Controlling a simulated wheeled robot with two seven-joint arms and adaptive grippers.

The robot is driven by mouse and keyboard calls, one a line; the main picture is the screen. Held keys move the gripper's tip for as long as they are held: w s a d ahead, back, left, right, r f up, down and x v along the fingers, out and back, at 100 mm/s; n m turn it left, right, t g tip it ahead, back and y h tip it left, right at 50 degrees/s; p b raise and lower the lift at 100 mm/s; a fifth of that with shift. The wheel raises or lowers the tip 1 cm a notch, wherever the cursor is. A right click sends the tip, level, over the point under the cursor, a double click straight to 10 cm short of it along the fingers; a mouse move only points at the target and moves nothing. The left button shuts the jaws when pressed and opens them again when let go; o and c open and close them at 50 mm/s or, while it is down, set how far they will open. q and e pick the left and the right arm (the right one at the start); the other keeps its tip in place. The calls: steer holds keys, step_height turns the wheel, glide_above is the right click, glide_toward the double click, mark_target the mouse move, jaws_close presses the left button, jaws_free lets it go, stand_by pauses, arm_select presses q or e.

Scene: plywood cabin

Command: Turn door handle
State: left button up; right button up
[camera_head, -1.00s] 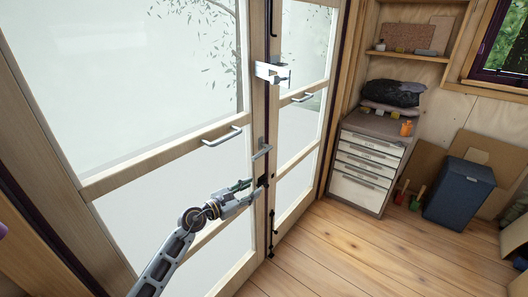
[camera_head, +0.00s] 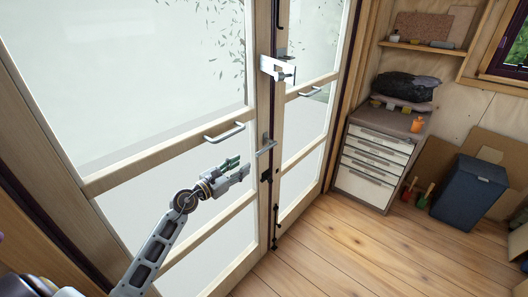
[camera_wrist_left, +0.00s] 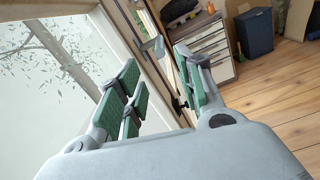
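The door handle (camera_head: 265,147) is a grey lever on the meeting edge of the glazed double doors (camera_head: 160,153). It points to the right and slightly up in the head view. In the left wrist view, a grey piece that looks like the lever (camera_wrist_left: 158,46) shows beyond the gap between the fingers. My left gripper (camera_head: 242,168) is open and empty, just left of and slightly below the lever, apart from it in the picture. Its green-padded fingers (camera_wrist_left: 160,90) are spread wide in the wrist view. My right gripper is not in view.
Bar pulls (camera_head: 224,133) cross the door rails, and a white bracket (camera_head: 277,69) sits higher on the doors. A drawer cabinet (camera_head: 373,160) and a dark blue bin (camera_head: 467,190) stand at the right. The wooden floor (camera_head: 330,245) before the doors is clear.

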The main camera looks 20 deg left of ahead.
mark_target(264, 151)
arm_select(q)
steer(key=shift+x, duration=6.7)
